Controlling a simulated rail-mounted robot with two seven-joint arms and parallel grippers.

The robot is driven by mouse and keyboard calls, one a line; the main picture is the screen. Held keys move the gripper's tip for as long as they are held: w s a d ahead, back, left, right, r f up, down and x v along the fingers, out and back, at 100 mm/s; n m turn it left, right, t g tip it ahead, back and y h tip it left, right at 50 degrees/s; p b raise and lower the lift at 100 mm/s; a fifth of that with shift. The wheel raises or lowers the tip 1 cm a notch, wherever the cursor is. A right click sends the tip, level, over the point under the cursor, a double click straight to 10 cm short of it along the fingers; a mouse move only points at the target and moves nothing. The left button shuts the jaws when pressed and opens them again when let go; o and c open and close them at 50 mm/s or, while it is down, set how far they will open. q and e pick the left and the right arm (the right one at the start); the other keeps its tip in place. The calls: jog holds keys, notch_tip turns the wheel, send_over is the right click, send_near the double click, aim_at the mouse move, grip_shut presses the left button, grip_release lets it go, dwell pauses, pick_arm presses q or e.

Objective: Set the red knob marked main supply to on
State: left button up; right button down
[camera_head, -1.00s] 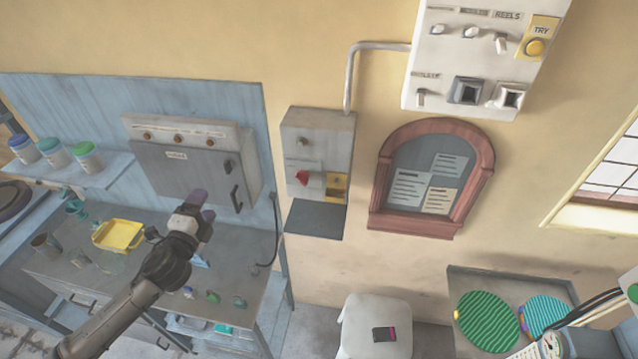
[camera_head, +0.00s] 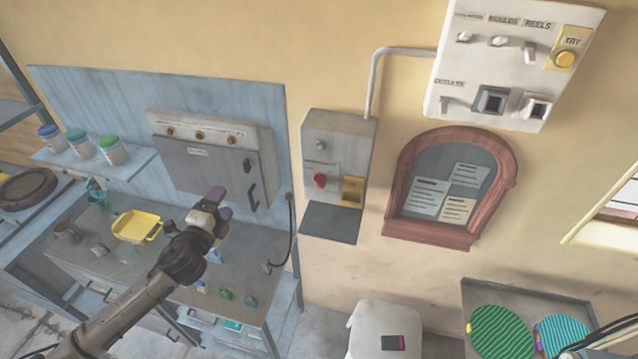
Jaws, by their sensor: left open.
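The red knob (camera_head: 320,181) sits on the front of a grey wall box (camera_head: 338,150), right of the blue backboard. A small plate above the knob is too small to read. A yellow panel (camera_head: 352,191) is beside the knob on its right. My left gripper (camera_head: 216,198), with purple fingertips, is open and empty. In the picture it is left of the knob and a little lower, over the workbench and apart from the box. My right gripper is not in view; only part of what may be my right arm shows at the lower right edge.
A grey cabinet (camera_head: 208,165) hangs on the blue backboard behind my left gripper. A dark shelf (camera_head: 330,223) juts out below the wall box. A white stool (camera_head: 372,318) stands below. A yellow tray (camera_head: 137,226) lies on the bench (camera_head: 255,260). A white switch panel (camera_head: 470,75) hangs upper right.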

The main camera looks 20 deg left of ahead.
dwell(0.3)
pick_arm(q)
jog(key=shift+o, duration=0.5)
jog(key=m+t+h+b, duration=0.3)
jog(key=m+h+b, duration=0.3)
jog(key=m+b, duration=1.8)
send_near(319, 181)
jog(key=w+d+r+m+p, duration=0.1)
jog(key=w+m+p, duration=0.4)
jog(key=w, duration=0.3)
jog(key=shift+w+r+m+p, duration=0.25)
jog(key=shift+r+m+p, duration=0.1)
jog(key=shift+m, duration=0.45)
